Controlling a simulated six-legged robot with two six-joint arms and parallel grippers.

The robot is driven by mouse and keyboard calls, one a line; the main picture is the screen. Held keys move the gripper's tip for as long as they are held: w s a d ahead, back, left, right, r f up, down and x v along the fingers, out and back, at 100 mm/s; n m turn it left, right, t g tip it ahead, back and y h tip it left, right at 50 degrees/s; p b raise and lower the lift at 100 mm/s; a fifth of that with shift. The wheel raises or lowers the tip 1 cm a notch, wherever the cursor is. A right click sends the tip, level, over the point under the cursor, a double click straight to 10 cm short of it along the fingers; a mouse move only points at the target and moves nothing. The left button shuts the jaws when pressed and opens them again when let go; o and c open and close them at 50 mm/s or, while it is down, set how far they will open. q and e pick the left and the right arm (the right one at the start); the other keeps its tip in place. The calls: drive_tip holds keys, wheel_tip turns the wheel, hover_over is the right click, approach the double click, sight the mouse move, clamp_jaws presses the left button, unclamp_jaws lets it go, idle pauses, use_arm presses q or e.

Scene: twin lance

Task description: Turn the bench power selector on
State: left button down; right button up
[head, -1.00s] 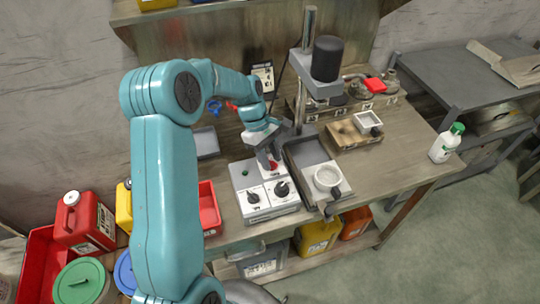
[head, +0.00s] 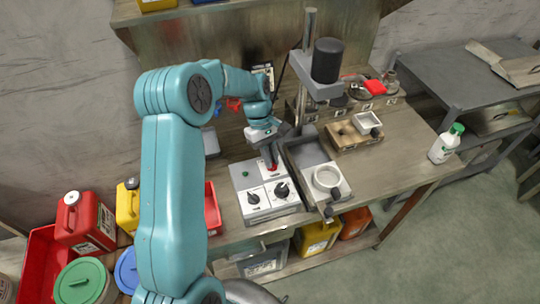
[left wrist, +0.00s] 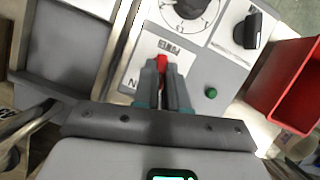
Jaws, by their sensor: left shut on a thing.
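The control box (head: 242,183) is a grey box with white panels on the bench. It carries a red power selector, two black knobs and a green button. In the left wrist view the red selector (left wrist: 162,62) shows between my fingertips on the panel marked POWER (left wrist: 143,60). My left gripper (head: 271,162) is over the rear of the box, and the left wrist view shows its fingers (left wrist: 162,70) shut on the red selector. The fingers hide most of the selector, so its setting cannot be read. My right gripper is not in view.
A drill press (head: 323,65) with a grey tray (head: 305,154) stands close to the right of the box. A red bin (head: 212,212) is on its left. A white bottle (head: 446,143) stands at the bench's right end.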

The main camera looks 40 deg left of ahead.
use_arm(q)
drive_tip(key=m+g, duration=0.1)
drive_tip(key=m, duration=0.3)
drive_tip(key=shift+w+d+m+g+y, duration=0.15)
drive_tip(key=shift+m+g+y, duration=0.15)
drive_tip(key=shift+g, duration=0.1)
drive_tip(key=shift+w+m+g+y, duration=0.1)
drive_tip(key=shift+m+g+y, duration=0.45)
drive_tip(key=shift+m, duration=1.45)
drive_tip(key=c, duration=1.2)
unclamp_jaws()
drive_tip(key=v, duration=0.7)
drive_tip(key=shift+d+r, duration=0.1)
drive_tip(key=shift+r, duration=0.2)
